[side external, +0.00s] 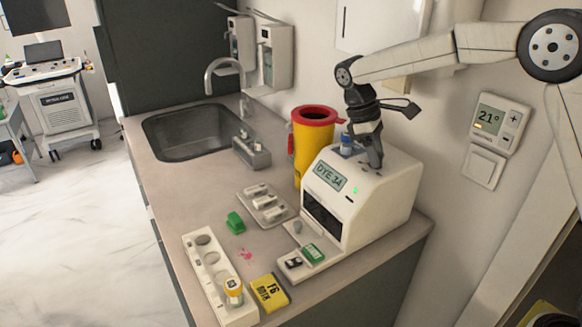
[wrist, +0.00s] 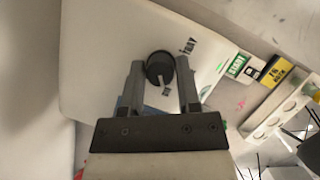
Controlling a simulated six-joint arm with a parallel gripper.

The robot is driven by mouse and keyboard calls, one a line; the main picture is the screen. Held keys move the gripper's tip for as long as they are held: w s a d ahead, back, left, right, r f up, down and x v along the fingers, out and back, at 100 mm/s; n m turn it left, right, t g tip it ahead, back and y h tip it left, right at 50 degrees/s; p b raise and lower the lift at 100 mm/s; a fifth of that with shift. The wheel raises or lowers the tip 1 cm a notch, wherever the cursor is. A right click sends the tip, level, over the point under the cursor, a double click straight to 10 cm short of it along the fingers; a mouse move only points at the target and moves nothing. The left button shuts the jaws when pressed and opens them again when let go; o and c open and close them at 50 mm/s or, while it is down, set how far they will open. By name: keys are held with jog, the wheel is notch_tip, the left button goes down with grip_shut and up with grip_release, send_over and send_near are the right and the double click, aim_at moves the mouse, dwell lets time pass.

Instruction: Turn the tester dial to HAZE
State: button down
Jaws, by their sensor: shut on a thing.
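The tester (side external: 385,205) is a white box at the right end of the counter; its screen (side external: 330,177) reads "DYE 3A" and a small green light glows beside it. In the wrist view a dark round dial (wrist: 160,68) sits on the tester's white top (wrist: 105,55). My gripper (wrist: 161,72) is shut on the dial, one finger on each side. A pale notch shows at the dial's lower edge. Dark lettering stands at its upper right, too small to read surely. In the side view my gripper (side external: 375,163) points down onto the tester's top and hides the dial.
A yellow bin with a red rim (side external: 314,115) and a blue-capped item (side external: 346,143) stand close to the gripper. The wall is close behind.

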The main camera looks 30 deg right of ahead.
jog(key=n, duration=0.2)
jog(key=n+t+h, duration=0.1)
jog(key=n, duration=0.2)
jog(key=shift+a+h, duration=0.1)
jog(key=shift+h, duration=0.2)
jog(key=n+t, duration=0.1)
jog(key=n, duration=0.1)
jog(key=n+t, duration=0.1)
jog(key=n, duration=0.2)
jog(key=shift+s+n+h, duration=0.15)
jog(key=shift+n+h, duration=0.15)
jog(key=shift+h, duration=0.1)
jog(key=shift+c, duration=1.6)
grip_release()
jog(key=v, duration=0.8)
jog(key=shift+s, duration=0.15)
